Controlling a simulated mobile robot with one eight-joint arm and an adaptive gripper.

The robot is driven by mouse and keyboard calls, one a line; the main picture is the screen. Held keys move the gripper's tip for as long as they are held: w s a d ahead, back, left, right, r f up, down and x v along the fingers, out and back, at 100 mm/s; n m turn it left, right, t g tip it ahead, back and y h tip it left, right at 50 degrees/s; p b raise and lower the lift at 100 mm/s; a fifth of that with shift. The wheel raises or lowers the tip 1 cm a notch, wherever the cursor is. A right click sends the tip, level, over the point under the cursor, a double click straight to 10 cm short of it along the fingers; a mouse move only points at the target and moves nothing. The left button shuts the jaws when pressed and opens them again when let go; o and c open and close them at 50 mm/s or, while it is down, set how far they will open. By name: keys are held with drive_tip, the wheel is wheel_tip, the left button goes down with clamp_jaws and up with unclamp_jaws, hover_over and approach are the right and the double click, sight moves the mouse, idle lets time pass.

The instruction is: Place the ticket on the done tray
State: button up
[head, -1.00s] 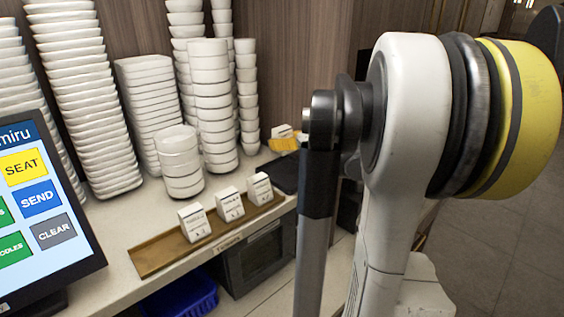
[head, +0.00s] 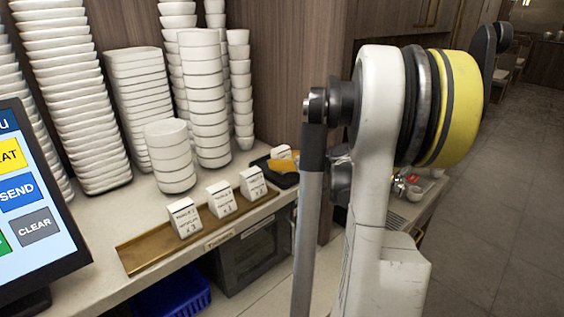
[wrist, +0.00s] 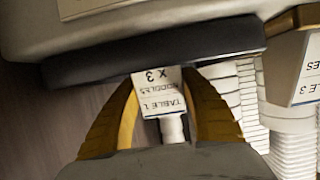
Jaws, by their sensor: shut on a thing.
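A white block-shaped ticket (wrist: 160,92), marked "TABLE 1 NOODLES x3", is between the yellow fingers of my gripper (wrist: 158,102). The gripper is shut on it. In the head view the held ticket (head: 281,152) and the yellow gripper (head: 284,165) show small, at or just above the black done tray (head: 288,181) at the counter's right end. In the wrist view the tray (wrist: 90,69) is a dark slab right beyond the ticket. I cannot tell whether the ticket touches it.
Three white tickets, the middle one (head: 221,198) among them, stand on a brass rail (head: 150,252) left of the tray. Stacks of white bowls (head: 204,100) stand behind. An order screen (head: 22,200) is at the left. A wood panel (head: 308,80) rises behind the tray.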

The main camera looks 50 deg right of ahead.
drive_tip(key=shift+f, duration=0.1)
drive_tip(key=o, duration=1.1)
drive_tip(key=shift+o, duration=0.2)
drive_tip(key=p+v, duration=0.1)
drive_tip(key=v, duration=1.1)
drive_tip(key=shift+s, duration=0.1)
